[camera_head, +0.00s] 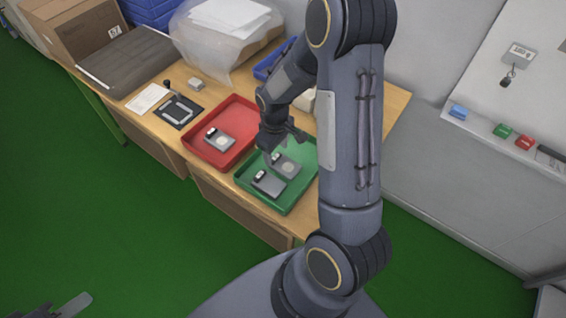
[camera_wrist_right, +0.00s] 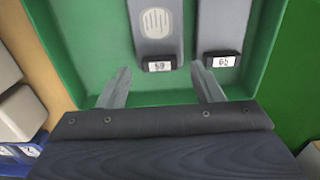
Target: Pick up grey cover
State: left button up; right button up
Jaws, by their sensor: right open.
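Two grey covers lie side by side in the green tray (camera_head: 279,210). One grey cover with a round pale patch (camera_head: 286,166) is nearer my right gripper (camera_head: 281,150); the plain grey cover (camera_head: 269,184) is nearer the tray's front left. In the right wrist view, the patched cover (camera_wrist_right: 157,25) shows slots and a black labelled end, and the plain cover (camera_wrist_right: 219,22) is right of it. My right gripper (camera_wrist_right: 163,87) is open and empty, its fingertips short of the patched cover's labelled end. A piece of my left gripper (camera_head: 75,304) shows at the bottom left; its jaw state is unclear.
A red tray (camera_head: 232,105) with another grey cover (camera_head: 219,139) adjoins the green one. A black plate (camera_head: 178,112), a small grey box (camera_head: 195,84), a cardboard box (camera_head: 75,30) and a clear bag (camera_head: 215,45) sit on the table. My right arm blocks the table's right side.

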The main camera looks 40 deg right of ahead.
aim_at(277, 157)
notch_tip(277, 157, down, 4)
jog(key=shift+r, duration=0.25)
jog(key=shift+s, duration=0.1)
jog(key=c, duration=0.6)
jog(key=shift+c, duration=0.2)
jog(key=shift+r, duration=0.15)
